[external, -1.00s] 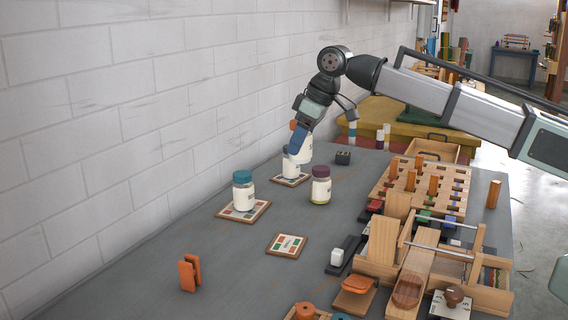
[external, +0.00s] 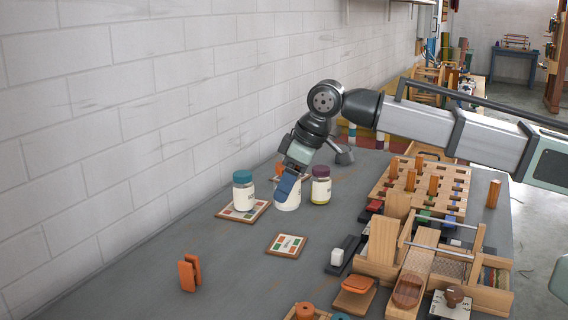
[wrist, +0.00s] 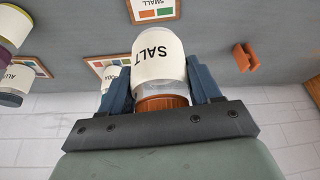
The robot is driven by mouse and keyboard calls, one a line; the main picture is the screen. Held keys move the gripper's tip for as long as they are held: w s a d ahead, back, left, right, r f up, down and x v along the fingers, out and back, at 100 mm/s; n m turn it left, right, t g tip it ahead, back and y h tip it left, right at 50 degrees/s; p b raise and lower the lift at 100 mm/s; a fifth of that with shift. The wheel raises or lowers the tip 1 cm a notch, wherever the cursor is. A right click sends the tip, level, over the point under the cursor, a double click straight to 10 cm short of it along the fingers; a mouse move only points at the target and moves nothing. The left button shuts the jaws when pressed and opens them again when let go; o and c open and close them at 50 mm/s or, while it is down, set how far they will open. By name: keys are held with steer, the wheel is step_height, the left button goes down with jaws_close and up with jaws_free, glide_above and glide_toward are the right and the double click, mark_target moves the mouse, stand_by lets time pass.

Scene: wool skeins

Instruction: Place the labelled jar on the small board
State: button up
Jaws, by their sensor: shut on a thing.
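My gripper (external: 287,186) is shut on a white jar (external: 289,203) and holds it upside-up in the middle of the table, between two other jars. In the wrist view the held jar (wrist: 158,58) reads SALT and has an orange-brown lid between the blue fingers of my gripper (wrist: 163,90). The small board (external: 286,245) lies bare on the table, nearer the external camera than the held jar. The small board also shows at the top of the wrist view (wrist: 153,10), marked SMALL. I cannot tell the jar's exact height above the table.
A teal-lidded jar (external: 243,192) stands on another board (external: 260,211) to the left. A purple-lidded jar (external: 320,187) stands close right of the held jar. Wooden racks (external: 418,190) and trays fill the right side. An orange stand (external: 189,273) is at front left; the table around it is clear.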

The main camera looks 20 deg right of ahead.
steer(key=shift+f, duration=4.7)
steer(key=o, duration=1.2)
steer(key=shift+f, duration=0.1)
steer(key=v, duration=1.2)
